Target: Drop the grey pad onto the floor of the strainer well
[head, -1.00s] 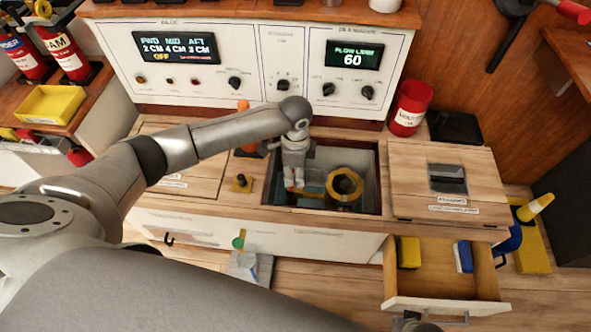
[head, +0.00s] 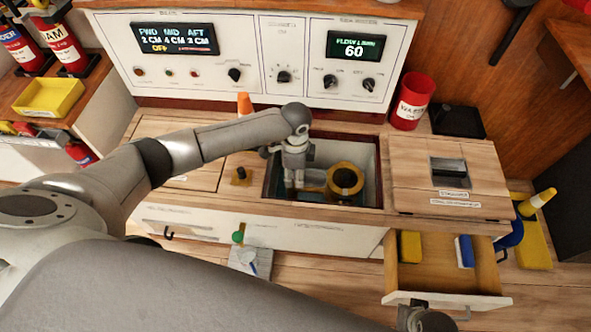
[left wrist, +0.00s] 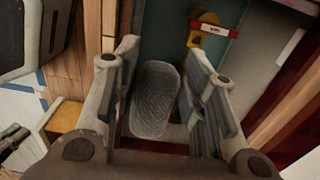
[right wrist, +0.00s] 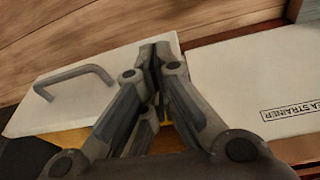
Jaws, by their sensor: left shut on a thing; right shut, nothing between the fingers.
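The grey pad (left wrist: 155,98) is a rounded, textured block between the fingers of my left gripper (left wrist: 163,85) in the left wrist view. In the head view my left gripper (head: 293,187) reaches down into the left part of the open strainer well (head: 325,156); the pad cannot be made out there. A yellow round fitting (head: 345,180) stands in the well to the right of this gripper. I cannot tell how far the pad is above the well floor. My right gripper (right wrist: 158,50) is shut and empty, near the open drawer at the front.
The open drawer (head: 437,300) holds a yellow sponge (head: 410,247) and a blue-and-white block (head: 464,252). A closed hatch (head: 408,180) lies right of the well. A red bin (head: 412,101) stands behind it. A small black knob (head: 240,176) is left of the well.

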